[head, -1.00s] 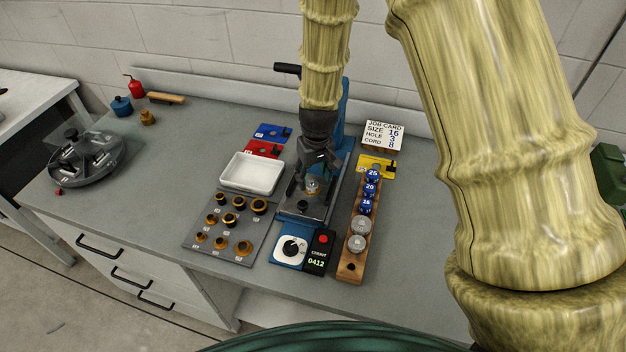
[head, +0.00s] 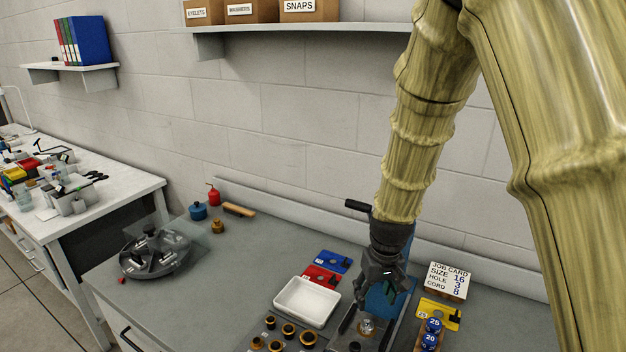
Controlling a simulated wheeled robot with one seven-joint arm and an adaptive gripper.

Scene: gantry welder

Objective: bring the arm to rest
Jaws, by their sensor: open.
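My gripper (head: 372,308) hangs down from the arm above the press with the blue column (head: 388,298). Its fingers are apart, and I see nothing held between them. A small round metallic piece (head: 367,326) sits on the press just below the fingertips. My arm comes down from the upper right and hides part of the press and the wall behind it.
Close by are a white tray (head: 333,315), a red plate (head: 320,276), a blue plate (head: 334,261), a job card (head: 447,281), a yellow plate (head: 439,313) and blue numbered cylinders (head: 431,333). A grey round carousel (head: 155,255) stands at left. A shelf (head: 290,27) with boxes is above.

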